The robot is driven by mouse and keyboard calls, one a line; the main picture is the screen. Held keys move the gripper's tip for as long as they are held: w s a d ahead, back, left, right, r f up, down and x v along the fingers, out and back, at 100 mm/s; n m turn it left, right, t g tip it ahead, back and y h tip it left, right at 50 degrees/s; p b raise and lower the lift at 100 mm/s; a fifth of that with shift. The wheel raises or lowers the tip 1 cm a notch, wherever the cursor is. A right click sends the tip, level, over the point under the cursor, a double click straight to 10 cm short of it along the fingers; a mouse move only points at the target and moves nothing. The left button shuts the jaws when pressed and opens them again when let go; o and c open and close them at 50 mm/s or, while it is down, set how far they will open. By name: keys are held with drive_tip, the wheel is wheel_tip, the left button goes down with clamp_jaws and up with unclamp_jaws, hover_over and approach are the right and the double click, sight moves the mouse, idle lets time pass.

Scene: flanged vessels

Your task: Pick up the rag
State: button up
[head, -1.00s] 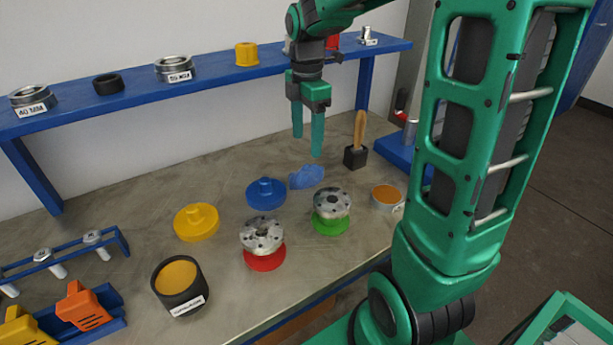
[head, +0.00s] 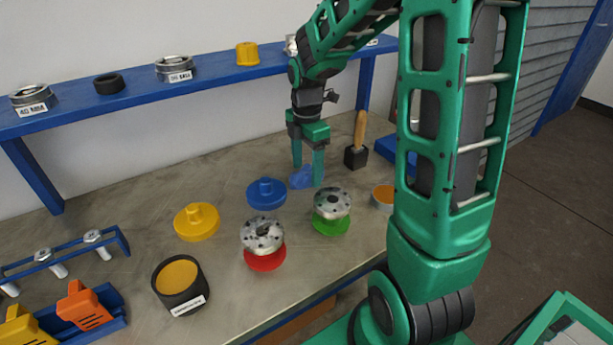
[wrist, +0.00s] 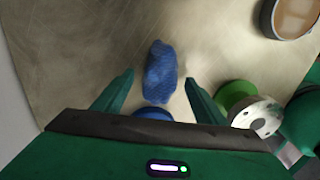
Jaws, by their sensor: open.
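The rag (head: 301,178) is a small crumpled blue cloth lying on the workbench, behind the green-based flanged vessel. In the wrist view the rag (wrist: 160,72) lies ahead of and between the two fingers. My gripper (head: 308,176) points down over the rag with its green fingers apart. The fingers partly hide the rag in the head view. In the wrist view my gripper (wrist: 160,85) is open with nothing held between its fingers.
A blue knobbed lid (head: 266,194) stands left of the rag. A metal flange on a green base (head: 331,212) stands in front. A wooden-handled brush (head: 358,140) stands to the right. An orange-filled tin (head: 384,196) is farther right. A blue shelf (head: 210,77) runs behind.

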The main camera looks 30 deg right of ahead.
sight(306, 171)
drive_tip(key=shift+f, duration=0.5)
drive_tip(key=c, duration=1.1)
wheel_tip(306, 171, up, 18)
drive_tip(key=shift+r, duration=0.1)
